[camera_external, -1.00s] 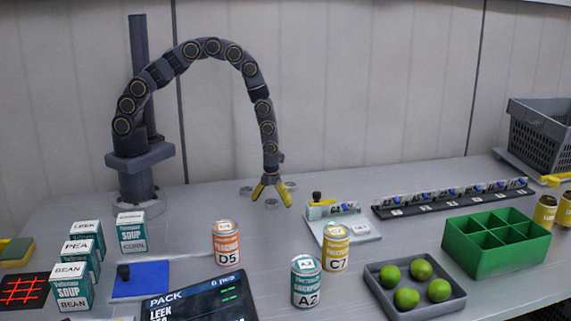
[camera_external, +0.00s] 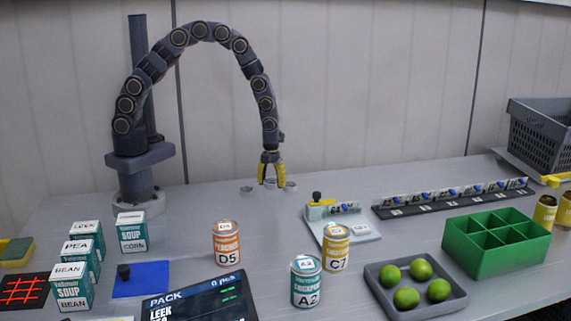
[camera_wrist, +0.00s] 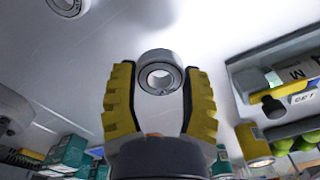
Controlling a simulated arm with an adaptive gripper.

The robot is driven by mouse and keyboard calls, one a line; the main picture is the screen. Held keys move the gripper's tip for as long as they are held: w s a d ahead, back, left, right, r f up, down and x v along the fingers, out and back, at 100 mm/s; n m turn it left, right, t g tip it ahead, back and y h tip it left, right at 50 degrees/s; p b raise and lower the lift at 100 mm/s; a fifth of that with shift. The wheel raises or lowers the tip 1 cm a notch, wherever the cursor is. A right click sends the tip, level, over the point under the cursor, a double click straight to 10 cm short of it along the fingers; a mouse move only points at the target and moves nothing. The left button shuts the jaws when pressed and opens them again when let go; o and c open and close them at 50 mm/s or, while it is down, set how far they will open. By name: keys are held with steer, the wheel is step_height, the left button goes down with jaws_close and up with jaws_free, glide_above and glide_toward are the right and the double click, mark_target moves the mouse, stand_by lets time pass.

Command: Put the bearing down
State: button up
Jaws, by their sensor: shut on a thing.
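My gripper (camera_external: 271,184) has yellow fingers and is shut on a bearing, a small grey metal ring. In the wrist view the held bearing (camera_wrist: 159,72) sits between the two fingertips of the gripper (camera_wrist: 160,88), with its round hole showing. In the external view the gripper hangs a little above the back of the table, and the held bearing is too small to make out clearly. A loose bearing (camera_wrist: 67,4) also shows in the wrist view.
A pale fixture (camera_external: 345,229) with a black knob stands right of the gripper, before a dark labelled rail (camera_external: 455,200). Cans, a green divided box (camera_external: 496,243) and a grey tray of limes (camera_external: 452,302) stand nearer the front. The table below the gripper is clear.

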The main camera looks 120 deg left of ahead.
steer(key=r, duration=0.1)
steer(key=a+r, duration=0.1)
steer(key=r, duration=0.1)
steer(key=shift+a+r, duration=0.3)
steer(key=shift+a, duration=0.1)
steer(key=shift+n, duration=0.6)
steer(key=a+r, duration=0.1)
steer(key=a, duration=0.2)
steer(key=s+a+r, duration=0.1)
steer(key=a, duration=0.2)
steer(key=s+a+r, duration=0.1)
steer(key=a, duration=0.2)
glide_above(325, 186)
steer(key=f, duration=0.8)
steer(key=shift+s+d+f, duration=0.25)
steer(key=shift+s+d, duration=0.15)
steer(key=shift+w+a+f, duration=0.2)
steer(key=shift+f, duration=0.2)
steer(key=shift+w+a+f, duration=0.2)
steer(key=shift+f, duration=1.6)
